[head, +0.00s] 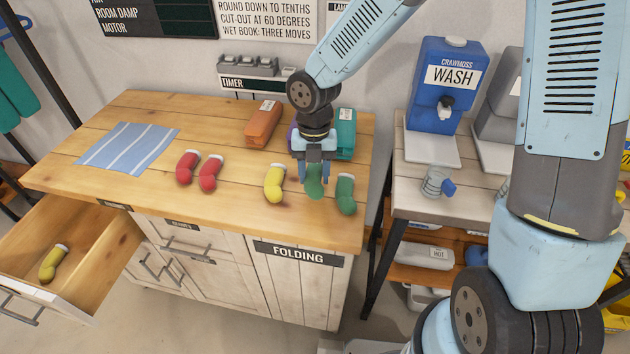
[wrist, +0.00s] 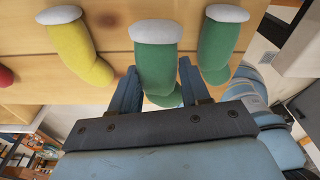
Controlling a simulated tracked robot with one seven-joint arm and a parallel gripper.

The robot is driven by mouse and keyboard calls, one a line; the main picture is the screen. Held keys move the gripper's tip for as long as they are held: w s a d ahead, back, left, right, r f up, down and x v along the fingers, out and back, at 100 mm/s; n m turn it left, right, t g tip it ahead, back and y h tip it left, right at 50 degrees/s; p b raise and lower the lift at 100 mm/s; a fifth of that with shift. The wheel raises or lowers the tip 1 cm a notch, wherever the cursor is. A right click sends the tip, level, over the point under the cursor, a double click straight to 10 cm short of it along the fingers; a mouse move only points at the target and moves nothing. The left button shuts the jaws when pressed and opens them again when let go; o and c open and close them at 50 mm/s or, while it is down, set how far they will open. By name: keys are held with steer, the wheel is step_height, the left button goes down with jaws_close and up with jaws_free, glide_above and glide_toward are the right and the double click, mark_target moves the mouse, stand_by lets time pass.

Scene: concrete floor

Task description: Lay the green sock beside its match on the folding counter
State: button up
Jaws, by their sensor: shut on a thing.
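My gripper (head: 314,174) is at the right part of the wooden folding counter (head: 120,180), shut on a green sock (head: 315,187). In the wrist view the held green sock (wrist: 157,60) has a white cuff and sits between the two fingers (wrist: 158,88). Its matching green sock (head: 346,195) lies just to the right on the counter, apart by a small gap; it also shows in the wrist view (wrist: 218,45). The held sock is at or very close to the counter top; I cannot tell if it touches.
A yellow sock (head: 274,184) lies left of my gripper, and two red socks (head: 187,168) lie farther left. An orange pack (head: 262,124) and a teal pack (head: 345,134) stand behind. A yellow sock (head: 54,262) lies in the open drawer (head: 105,262). A striped cloth (head: 127,147) is at the left.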

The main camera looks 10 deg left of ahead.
mark_target(316, 182)
steer(key=shift+w+d+f, duration=0.1)
steer(key=shift+w+f, duration=0.05)
steer(key=shift+f, duration=0.8)
steer(key=shift+w+d+f, duration=0.1)
steer(key=shift+w+f, duration=0.05)
steer(key=shift+f, duration=0.8)
steer(key=shift+f, duration=0.1)
steer(key=o, duration=1)
steer(key=shift+o, duration=0.2)
steer(key=r, duration=0.4)
steer(key=w+r, duration=0.1)
steer(key=r, duration=0.7)
steer(key=shift+w+a, duration=0.15)
steer(key=shift+w, duration=0.05)
